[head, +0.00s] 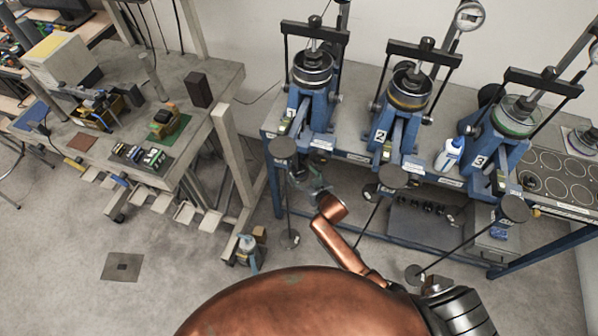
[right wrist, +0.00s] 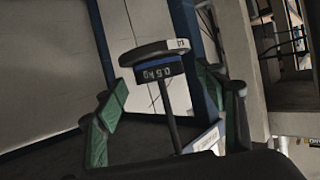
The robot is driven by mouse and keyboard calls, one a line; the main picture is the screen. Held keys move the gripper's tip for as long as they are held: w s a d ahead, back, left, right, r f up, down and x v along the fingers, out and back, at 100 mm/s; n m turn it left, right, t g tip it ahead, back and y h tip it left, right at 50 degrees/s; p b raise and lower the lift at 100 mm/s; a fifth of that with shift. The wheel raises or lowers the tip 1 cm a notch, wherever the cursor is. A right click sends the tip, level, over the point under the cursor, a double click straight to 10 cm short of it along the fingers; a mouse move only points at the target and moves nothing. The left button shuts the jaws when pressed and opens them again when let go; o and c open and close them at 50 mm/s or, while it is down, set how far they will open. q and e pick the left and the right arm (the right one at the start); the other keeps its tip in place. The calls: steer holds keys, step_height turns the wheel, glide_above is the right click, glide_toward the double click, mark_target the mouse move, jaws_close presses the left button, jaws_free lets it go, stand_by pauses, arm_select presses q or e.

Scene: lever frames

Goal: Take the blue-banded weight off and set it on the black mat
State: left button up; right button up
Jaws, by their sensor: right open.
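A dark round disc (head: 283,150) sits at the top of an upright rod in front of lever frame 1 (head: 312,100). In the right wrist view the disc (right wrist: 153,53) shows a blue band (right wrist: 158,72) with pale digits under its rim, and a rod runs down from it. My right gripper (head: 310,181) is just below and right of the disc. In the right wrist view its green fingers (right wrist: 170,108) are apart, one each side of the rod, with the disc beyond; I see no grip. My left gripper is out of view.
Lever frames 2 (head: 400,110) and 3 (head: 500,130) stand to the right, with similar discs (head: 392,177) and (head: 513,209) on rods. A white bottle (head: 449,154) stands between them. A cluttered workbench (head: 225,80) is left. Open floor (head: 60,240) lies at lower left.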

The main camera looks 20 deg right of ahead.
steer(key=shift+w+a+f, duration=0.1)
steer(key=shift+w+f, duration=0.3)
steer(key=shift+w, duration=0.2)
steer(key=shift+r, duration=0.1)
steer(key=shift+c, duration=0.4)
steer(key=c, duration=1.3)
steer(key=shift+c, duration=0.4)
steer(key=shift+r, duration=0.15)
